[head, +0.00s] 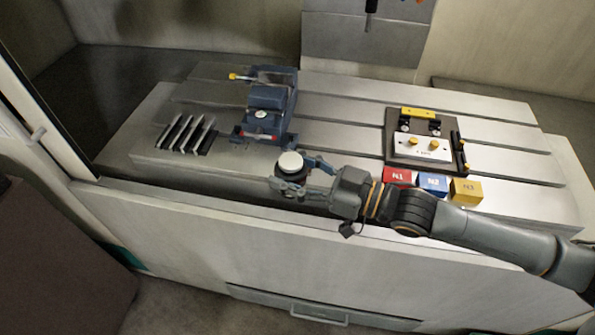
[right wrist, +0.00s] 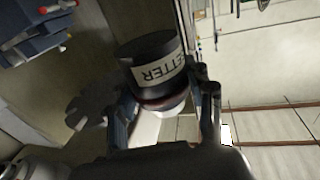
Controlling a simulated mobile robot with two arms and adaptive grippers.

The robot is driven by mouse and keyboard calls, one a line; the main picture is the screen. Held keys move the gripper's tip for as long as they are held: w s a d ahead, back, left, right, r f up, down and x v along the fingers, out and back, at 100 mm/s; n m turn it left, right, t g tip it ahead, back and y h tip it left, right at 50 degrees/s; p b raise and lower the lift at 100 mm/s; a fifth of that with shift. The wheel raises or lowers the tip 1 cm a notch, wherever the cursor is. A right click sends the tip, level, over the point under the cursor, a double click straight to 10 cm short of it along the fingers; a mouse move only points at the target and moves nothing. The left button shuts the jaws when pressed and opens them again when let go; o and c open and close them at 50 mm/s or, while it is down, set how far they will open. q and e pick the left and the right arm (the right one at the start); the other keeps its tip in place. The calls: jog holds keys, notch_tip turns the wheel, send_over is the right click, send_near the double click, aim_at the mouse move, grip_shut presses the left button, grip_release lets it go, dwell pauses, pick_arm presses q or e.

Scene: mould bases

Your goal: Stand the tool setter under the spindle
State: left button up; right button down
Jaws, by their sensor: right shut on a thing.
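The tool setter (head: 290,162) shows a round white top in the head view. In the right wrist view it is a black cylinder (right wrist: 156,62) with a cream label, on which "ETTER" can be read. My right gripper (head: 297,180) is shut on it, with the fingers around its body, near the front edge of the slotted table (head: 340,122). I cannot tell whether its base is clear of the table. A dark stub (head: 371,9) hangs at the top by a grey panel; it may be part of the spindle. My left gripper is not in view.
A blue vise (head: 267,97) stands left of the middle, with dark parallel bars (head: 186,134) beside it. A dark fixture plate (head: 425,143) lies right, behind red (head: 397,177), blue (head: 432,183) and yellow (head: 466,190) blocks. The table between vise and fixture is clear.

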jog(key=shift+r+n+g+y, duration=0.3)
jog(key=shift+n+g, duration=0.1)
jog(key=shift+g, duration=0.1)
jog(key=shift+d, duration=0.1)
